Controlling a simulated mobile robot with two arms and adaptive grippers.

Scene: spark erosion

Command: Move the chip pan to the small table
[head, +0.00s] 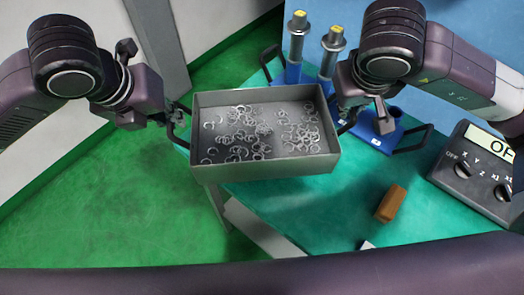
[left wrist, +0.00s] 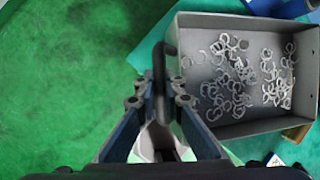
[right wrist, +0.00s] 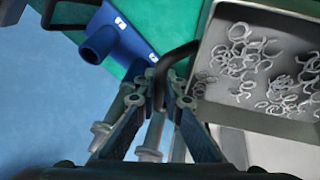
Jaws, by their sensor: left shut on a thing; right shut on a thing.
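The chip pan (head: 265,168) is a grey rectangular tray with metal curls lying in it. It is held level over the left edge of a teal-topped table (head: 280,205); I cannot tell how high. My left gripper (head: 176,112) is shut on the pan's left handle, a dark loop that shows in the left wrist view (left wrist: 160,62). My right gripper (head: 352,115) is shut on the right handle, which also shows in the right wrist view (right wrist: 172,65). The pan itself shows in the left wrist view (left wrist: 228,131). I cannot tell whether the teal table is the small table.
A blue holder (head: 378,135) with dark handles and metal cylinders (head: 297,45) stands behind the pan. A brown block (head: 391,204) lies on the table at right. A control box with a display (head: 470,178) is at the far right. Green floor (head: 110,190) is clear at left.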

